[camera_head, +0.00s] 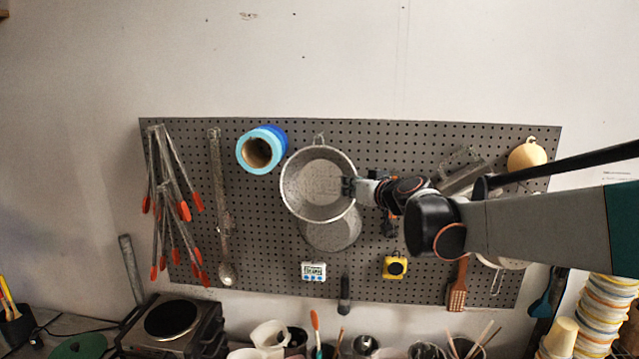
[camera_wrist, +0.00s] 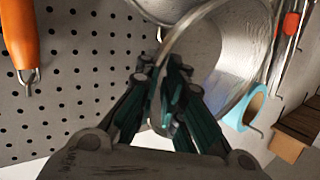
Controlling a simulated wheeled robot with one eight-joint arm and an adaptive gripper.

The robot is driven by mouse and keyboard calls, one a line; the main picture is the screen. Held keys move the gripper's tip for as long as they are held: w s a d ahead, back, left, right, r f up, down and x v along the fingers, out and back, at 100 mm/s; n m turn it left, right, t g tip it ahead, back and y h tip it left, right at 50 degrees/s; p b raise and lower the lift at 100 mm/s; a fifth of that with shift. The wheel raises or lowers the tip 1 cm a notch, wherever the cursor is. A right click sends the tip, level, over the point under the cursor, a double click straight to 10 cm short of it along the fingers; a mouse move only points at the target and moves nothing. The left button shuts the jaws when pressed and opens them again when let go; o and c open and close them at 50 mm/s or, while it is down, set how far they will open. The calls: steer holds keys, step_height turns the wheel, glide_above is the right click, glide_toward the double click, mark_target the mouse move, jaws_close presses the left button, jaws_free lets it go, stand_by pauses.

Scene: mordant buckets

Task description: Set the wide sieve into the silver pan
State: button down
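The wide sieve (camera_head: 290,190) is a round, silver-grey, deep bowl with its open side facing me, in front of the pegboard. My gripper (camera_head: 348,188) is at its right rim. In the wrist view the fingers (camera_wrist: 162,85) close on the rim, with the sieve wall (camera_wrist: 215,60) beside them. A second round grey metal vessel (camera_head: 332,238) shows behind and below the sieve, partly covered by it; its rim is at the top of the wrist view (camera_wrist: 170,8). I cannot tell whether it is the silver pan.
The pegboard (camera_head: 250,220) holds tongs (camera_head: 165,200), a long spoon (camera_head: 220,210), blue tape rolls (camera_head: 262,148), a timer (camera_head: 313,271) and a spatula (camera_head: 457,290). A hot plate (camera_head: 172,318) and several cups stand on the counter below. The wall above is clear.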

steer(key=shift+r, duration=0.45)
stand_by(0.5)
steer(key=shift+r+p, duration=0.35)
steer(key=shift+p, duration=0.1)
steer(key=shift+s, duration=0.1)
steer(key=shift+s+a, duration=0.25)
steer(key=shift+s, duration=1)
steer(key=shift+s+a, duration=0.25)
steer(key=shift+s, duration=1)
